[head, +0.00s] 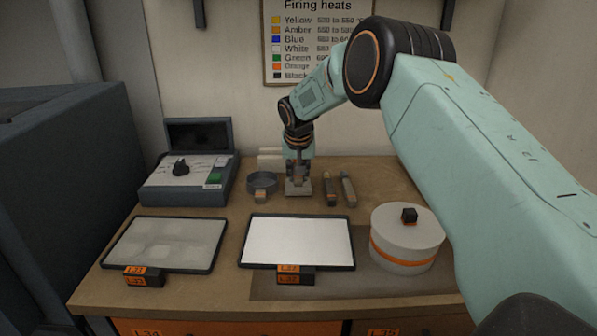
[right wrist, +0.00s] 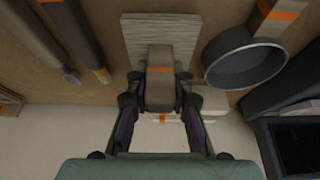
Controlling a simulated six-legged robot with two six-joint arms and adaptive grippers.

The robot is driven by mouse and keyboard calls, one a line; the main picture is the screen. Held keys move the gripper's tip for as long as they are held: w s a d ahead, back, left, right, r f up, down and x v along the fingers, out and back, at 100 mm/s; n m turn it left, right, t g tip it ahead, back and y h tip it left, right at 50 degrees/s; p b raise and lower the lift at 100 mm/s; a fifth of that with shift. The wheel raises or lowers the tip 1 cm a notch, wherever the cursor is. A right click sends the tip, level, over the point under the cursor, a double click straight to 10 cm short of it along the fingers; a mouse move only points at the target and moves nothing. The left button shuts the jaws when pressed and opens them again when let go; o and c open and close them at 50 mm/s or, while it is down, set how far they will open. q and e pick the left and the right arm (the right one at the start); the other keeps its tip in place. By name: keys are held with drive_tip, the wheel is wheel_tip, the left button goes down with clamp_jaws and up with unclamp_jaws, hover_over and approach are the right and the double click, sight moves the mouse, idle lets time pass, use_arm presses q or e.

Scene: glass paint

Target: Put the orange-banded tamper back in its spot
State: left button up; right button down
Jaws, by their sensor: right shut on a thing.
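The orange-banded tamper (head: 298,188) is at the back of the bench, between a round sieve and two slim tools. In the right wrist view it shows as a grey handle with an orange band (right wrist: 160,72) over a flat, ribbed grey plate (right wrist: 150,35), which looks like its base. My right gripper (head: 299,170) points down and is shut on the handle; its fingers (right wrist: 160,98) lie on both sides of it. I cannot tell whether the plate touches the bench. My left gripper is not in view.
The sieve (head: 262,182) is close on the left, and slim tools (head: 330,190) (head: 348,188) are close on the right. In front are a grey panel (head: 165,243), a white lit panel (head: 297,242) and a round orange-banded container (head: 408,240). A control box (head: 187,180) stands left.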

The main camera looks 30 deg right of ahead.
drive_tip(key=shift+s+d+f, duration=0.1)
drive_tip(key=shift+f, duration=0.05)
idle(0.3)
drive_tip(key=shift+f, duration=0.3)
idle(0.5)
drive_tip(key=c, duration=1.1)
unclamp_jaws()
drive_tip(key=v, duration=1.2)
